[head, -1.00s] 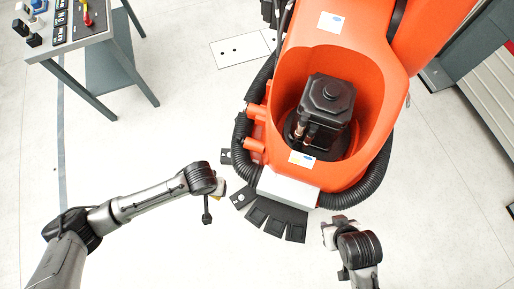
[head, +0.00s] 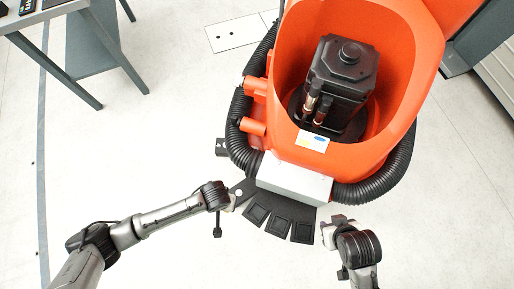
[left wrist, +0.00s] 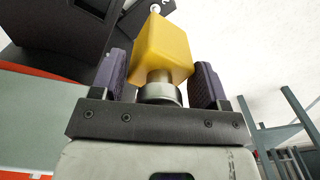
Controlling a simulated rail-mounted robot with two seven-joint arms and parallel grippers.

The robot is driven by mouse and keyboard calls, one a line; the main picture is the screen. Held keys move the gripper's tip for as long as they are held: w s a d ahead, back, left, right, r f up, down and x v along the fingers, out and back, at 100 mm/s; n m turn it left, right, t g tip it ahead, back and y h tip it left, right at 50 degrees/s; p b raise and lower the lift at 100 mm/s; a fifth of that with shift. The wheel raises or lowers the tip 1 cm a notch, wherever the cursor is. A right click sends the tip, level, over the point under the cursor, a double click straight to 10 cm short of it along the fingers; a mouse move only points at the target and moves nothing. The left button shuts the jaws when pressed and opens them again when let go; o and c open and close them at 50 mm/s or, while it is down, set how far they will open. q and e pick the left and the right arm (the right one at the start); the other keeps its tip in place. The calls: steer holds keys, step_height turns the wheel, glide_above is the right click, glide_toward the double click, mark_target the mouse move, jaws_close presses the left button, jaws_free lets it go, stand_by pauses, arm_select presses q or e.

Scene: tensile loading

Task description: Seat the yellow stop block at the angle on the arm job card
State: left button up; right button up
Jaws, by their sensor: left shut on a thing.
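The yellow stop block (left wrist: 162,50) is between the two fingers of my left gripper (left wrist: 160,85) in the left wrist view, with a round metal stem below it. In the head view my left gripper (head: 234,199) is at the left end of the black fan-shaped plate (head: 282,218), and the block is hidden there. The plate has several square-framed segments at the front of the orange robot arm (head: 300,153). A small card (head: 312,141) with a blue mark is on the orange arm; its writing is too small to read. My right gripper (head: 332,230) is right of the plate; its fingers are unclear.
Black ribbed hoses (head: 384,178) curve around both sides of the orange arm. A white box (head: 294,178) sits just above the plate. A black motor (head: 342,75) stands inside the orange housing. A grey table (head: 50,15) is at upper left. Pale floor is free at left.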

arm_select(q)
steer(key=shift+s+d+f+b, duration=0.15)
steer(key=shift+f+b, duration=0.2)
steer(key=shift+f, duration=0.45)
steer(key=shift+d+f, duration=0.25)
steer(key=shift+d, duration=0.05)
steer(key=s+d+f+b, duration=0.1)
steer(key=d+f+b, duration=0.55)
steer(key=d, duration=0.35)
steer(key=b, duration=0.4)
glide_above(257, 213)
step_height(257, 213, down, 4)
steer(key=shift+f, duration=0.1)
